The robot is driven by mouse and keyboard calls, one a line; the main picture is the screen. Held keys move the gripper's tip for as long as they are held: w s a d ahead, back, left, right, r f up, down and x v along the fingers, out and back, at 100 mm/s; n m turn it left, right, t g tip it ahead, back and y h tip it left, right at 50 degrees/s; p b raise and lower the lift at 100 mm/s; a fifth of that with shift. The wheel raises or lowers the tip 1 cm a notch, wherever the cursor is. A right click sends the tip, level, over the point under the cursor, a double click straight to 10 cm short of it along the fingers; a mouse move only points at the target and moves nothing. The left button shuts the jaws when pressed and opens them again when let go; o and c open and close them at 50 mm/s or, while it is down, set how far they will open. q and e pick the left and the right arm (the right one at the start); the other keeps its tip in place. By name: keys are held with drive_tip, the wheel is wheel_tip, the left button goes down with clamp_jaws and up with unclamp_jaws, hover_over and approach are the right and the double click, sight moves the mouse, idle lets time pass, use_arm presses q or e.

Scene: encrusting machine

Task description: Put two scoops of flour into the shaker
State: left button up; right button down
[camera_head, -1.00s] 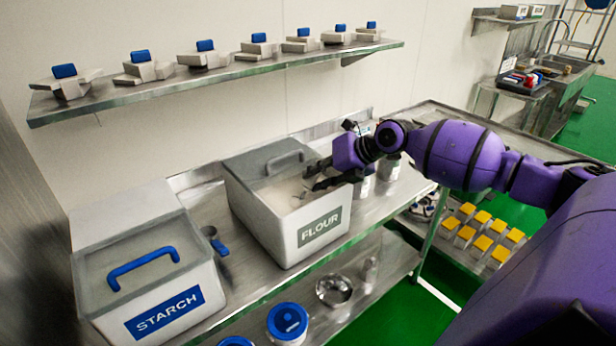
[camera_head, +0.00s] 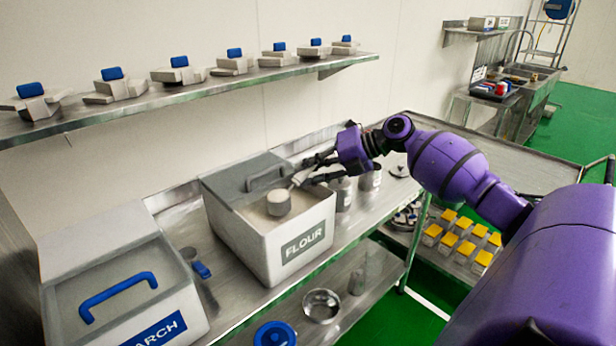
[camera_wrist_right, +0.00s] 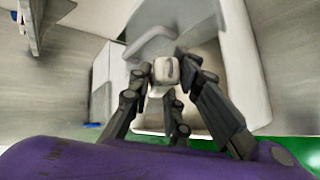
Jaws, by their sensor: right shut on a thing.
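The open white flour bin (camera_head: 303,266), labelled FLOUR, stands on the steel counter with pale flour inside. My right gripper (camera_head: 312,172) is over its right rear side, shut on the handle of a light scoop (camera_head: 279,203). The scoop's cup is over the flour; its top looks pale, but I cannot tell how full it is. The wrist view shows the handle end (camera_wrist_right: 164,70) between the fingers. Metal-and-white canisters (camera_head: 342,194) stand on the counter right of the bin; I cannot tell which is the shaker. My left gripper is not in view.
The starch bin (camera_head: 178,298) stands at left, with a blue-handled tool (camera_head: 200,270) in the gap. The bin's grey lid (camera_head: 235,180) covers its rear part. A wall shelf (camera_head: 190,92) runs above. Yellow-topped items (camera_head: 463,226) sit on a lower surface at right.

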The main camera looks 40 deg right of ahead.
drive_tip(key=shift+m+y, duration=0.3)
drive_tip(key=shift+y, duration=0.1)
drive_tip(key=shift+d+r, duration=0.2)
drive_tip(key=shift+r, duration=0.85)
drive_tip(key=shift+d+r, duration=0.15)
drive_tip(key=shift+r, duration=0.9)
drive_tip(key=shift+d+r, duration=0.2)
drive_tip(key=shift+r, duration=0.85)
